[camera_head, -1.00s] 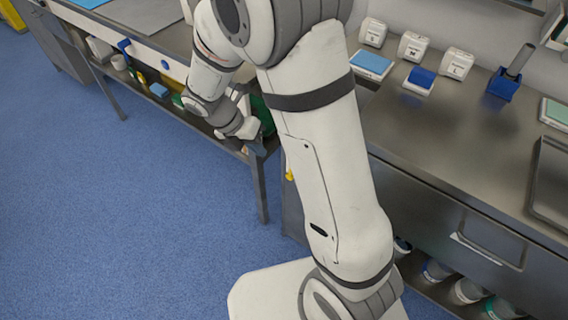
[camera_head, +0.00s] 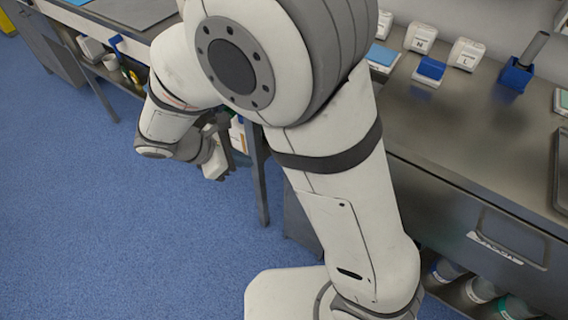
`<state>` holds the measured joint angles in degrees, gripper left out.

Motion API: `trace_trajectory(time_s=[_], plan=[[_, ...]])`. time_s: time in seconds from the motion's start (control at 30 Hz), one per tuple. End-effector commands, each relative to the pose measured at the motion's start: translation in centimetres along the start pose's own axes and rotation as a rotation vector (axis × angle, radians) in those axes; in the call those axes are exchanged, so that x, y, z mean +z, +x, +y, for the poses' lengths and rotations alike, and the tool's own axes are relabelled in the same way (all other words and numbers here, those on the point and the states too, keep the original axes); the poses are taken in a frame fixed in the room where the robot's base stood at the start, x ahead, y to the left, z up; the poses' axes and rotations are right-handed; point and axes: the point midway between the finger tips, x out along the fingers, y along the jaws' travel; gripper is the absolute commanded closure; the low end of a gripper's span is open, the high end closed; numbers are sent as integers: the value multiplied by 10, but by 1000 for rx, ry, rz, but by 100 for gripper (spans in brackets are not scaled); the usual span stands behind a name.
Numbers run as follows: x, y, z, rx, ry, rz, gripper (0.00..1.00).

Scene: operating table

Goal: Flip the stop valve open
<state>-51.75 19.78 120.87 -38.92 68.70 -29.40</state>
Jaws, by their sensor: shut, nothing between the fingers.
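No part that I can clearly make out as the stop valve shows. My gripper (camera_head: 213,172) is small and partly hidden by my wrist. It is shut and empty, over the blue floor in front of the left bench's legs, apart from the bench and well to the right of the blue part.
The left bench (camera_head: 130,12) has a lower shelf with small items. The steel counter (camera_head: 450,125) on the right holds white boxes (camera_head: 467,54), a blue block (camera_head: 431,68) and a blue holder (camera_head: 515,76). Bottles stand below it. The blue floor (camera_head: 90,220) at left is clear.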

Motion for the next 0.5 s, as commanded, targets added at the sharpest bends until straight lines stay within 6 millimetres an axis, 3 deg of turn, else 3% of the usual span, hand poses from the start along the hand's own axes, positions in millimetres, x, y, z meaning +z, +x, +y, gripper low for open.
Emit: trace_trajectory(time_s=[0.27, 0.5], plan=[[-3, 2, -1, 5, -8, 1, 100], [-4, 38, -2, 3, -9, -1, 100]])
